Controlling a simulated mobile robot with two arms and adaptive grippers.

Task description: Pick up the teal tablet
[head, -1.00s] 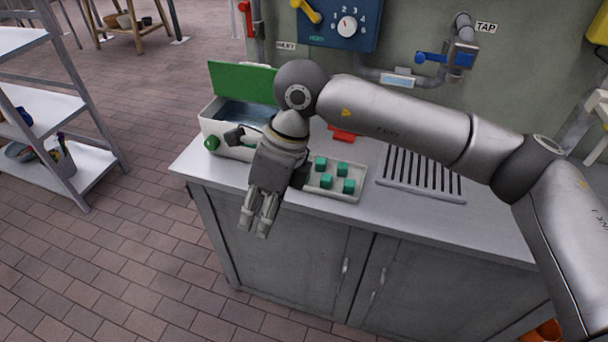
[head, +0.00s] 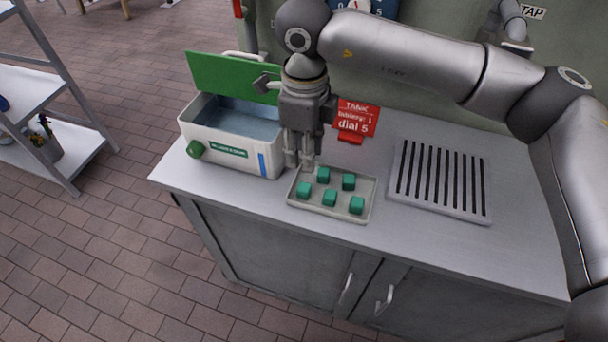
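One is at the back left (head: 324,175), one at the back right (head: 349,181), one at the front left (head: 304,190), one at the front middle (head: 330,198) and one at the front right (head: 357,205). My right gripper (head: 299,162) points down by the tray's back left corner, with a narrow gap between its fingers and nothing seen between them. Whether the fingertips touch the tray is unclear. My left gripper is out of view.
A white tank (head: 225,151) with a raised green lid (head: 220,77) and water inside stands left of the tray. A red sign (head: 357,117) reads "dial 5" behind it. A slotted drain rack (head: 440,180) lies to the right. The counter's front strip is clear.

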